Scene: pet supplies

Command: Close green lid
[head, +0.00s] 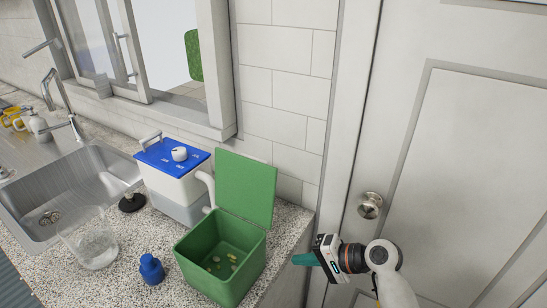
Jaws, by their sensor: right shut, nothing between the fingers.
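A green box (202,275) stands on the speckled counter near its right end. Its green lid (246,187) is open and stands nearly upright at the back of the box. Several small pale and yellowish pieces lie on the floor of the box. My right gripper (298,259) is shut and empty, its teal fingertips just right of the box and pointing left at it. The gap between the fingertips and the box is hard to judge. My left gripper does not show.
A white canister with a blue lid (158,154) stands behind and left of the box. A blue bottle (151,269), a clear glass (92,246) and a black-based object (132,202) stand left of it. A sink (65,190) is further left. A door with a knob (370,206) is at right.

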